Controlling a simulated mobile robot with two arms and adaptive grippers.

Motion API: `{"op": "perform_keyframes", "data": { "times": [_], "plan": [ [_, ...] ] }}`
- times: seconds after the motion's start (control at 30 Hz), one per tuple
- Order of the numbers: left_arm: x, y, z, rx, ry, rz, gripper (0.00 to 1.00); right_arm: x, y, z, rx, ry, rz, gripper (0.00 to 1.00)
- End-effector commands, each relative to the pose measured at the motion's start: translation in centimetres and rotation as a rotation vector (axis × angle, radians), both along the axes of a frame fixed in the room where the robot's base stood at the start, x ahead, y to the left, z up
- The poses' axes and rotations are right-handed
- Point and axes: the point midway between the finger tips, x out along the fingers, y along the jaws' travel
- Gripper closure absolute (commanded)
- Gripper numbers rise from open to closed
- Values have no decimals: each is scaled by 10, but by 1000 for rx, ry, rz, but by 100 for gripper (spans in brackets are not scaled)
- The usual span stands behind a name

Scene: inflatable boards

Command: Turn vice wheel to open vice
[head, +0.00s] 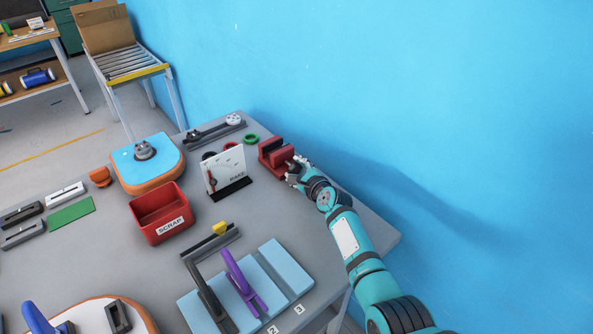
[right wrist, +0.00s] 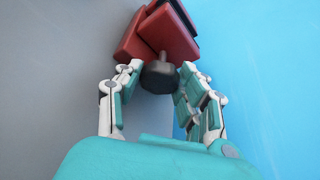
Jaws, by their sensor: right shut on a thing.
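The red vice (head: 275,156) stands near the back edge of the grey table, by the blue wall. It also shows at the top of the right wrist view (right wrist: 158,32). Its dark round wheel (right wrist: 159,76) sticks out from the red body toward my right gripper. My right gripper (head: 295,173) is at the vice's wheel end, with its fingers on both sides of the wheel in the right wrist view (right wrist: 157,80), shut on it. In the head view the fingers mostly hide the wheel. How far apart the vice jaws are is hard to tell. My left gripper is out of view.
A white upright panel (head: 224,169) stands left of the vice, with a green ring (head: 250,139) behind. A red scrap bin (head: 160,212), a blue padded board (head: 146,164) and light blue boards (head: 277,267) lie farther left and nearer. The blue wall (head: 420,110) is close on the right.

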Motion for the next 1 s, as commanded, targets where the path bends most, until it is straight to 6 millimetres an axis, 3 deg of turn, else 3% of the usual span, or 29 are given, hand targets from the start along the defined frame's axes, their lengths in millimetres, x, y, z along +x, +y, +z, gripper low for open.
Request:
{"op": "perform_keyframes", "data": {
  "times": [0.07,0.1,0.23,0.57,0.73,1.0],
  "plan": [
    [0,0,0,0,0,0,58,0,0,0,1,0,1,93],
    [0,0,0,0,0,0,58,0,0,0,1,0,1,56],
    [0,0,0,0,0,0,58,0,0,0,1,0,1,39],
    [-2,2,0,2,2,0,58,0,0,0,11,8,0,38],
    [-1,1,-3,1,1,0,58,1,-2,0,98,73,1,38],
    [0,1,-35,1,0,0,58,3,-5,-5,370,269,1,38]
  ]
}}
